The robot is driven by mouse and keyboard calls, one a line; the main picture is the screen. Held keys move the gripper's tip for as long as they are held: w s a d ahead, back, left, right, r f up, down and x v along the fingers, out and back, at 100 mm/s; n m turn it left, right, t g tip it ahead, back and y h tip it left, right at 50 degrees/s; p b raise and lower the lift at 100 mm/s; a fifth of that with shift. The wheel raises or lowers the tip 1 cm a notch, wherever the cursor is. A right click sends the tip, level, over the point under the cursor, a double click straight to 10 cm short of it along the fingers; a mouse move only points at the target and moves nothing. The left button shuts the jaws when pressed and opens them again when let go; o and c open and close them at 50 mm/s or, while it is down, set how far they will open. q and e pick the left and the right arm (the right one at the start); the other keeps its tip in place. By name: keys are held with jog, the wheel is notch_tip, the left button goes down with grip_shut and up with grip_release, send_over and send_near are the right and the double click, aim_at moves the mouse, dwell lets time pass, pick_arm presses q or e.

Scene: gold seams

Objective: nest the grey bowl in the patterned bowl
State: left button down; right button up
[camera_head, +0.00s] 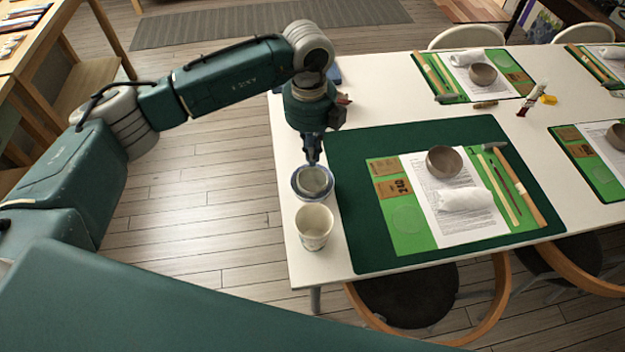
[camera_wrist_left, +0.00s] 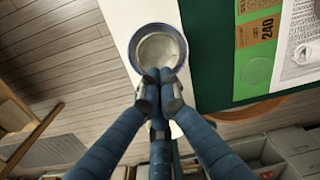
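The patterned bowl (camera_head: 297,184), with a blue rim, stands near the table's left edge. It also shows in the left wrist view (camera_wrist_left: 135,45). A round grey vessel, which looks like the grey bowl (camera_head: 314,180), sits within its rim; how deep it sits is hard to tell. It also shows in the left wrist view (camera_wrist_left: 157,49). My left gripper (camera_head: 312,158) points down at the far side of the bowls. Its fingertips (camera_wrist_left: 160,76) overlap the rim and hide part of it; whether they grip it is unclear. My right gripper is not in view.
A pale cup (camera_head: 314,227) stands just in front of the bowls. To their right lies a dark green mat (camera_head: 360,200) with a brown-grey bowl (camera_head: 443,161), a white roll (camera_head: 466,199) and tools. More place settings lie farther right. The table's left edge is close.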

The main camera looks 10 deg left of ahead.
aim_at(307, 182)
pick_arm(q)
notch_tip(307, 182, down, 10)
jog(key=n+p, duration=0.2)
jog(key=shift+a+n, duration=0.1)
jog(key=shift+n, duration=0.3)
jog(key=shift+w+a+f+b, duration=0.15)
jog(key=shift+w+a+b, duration=0.35)
jog(key=shift+a+b, duration=0.1)
jog(key=shift+w+a, duration=0.1)
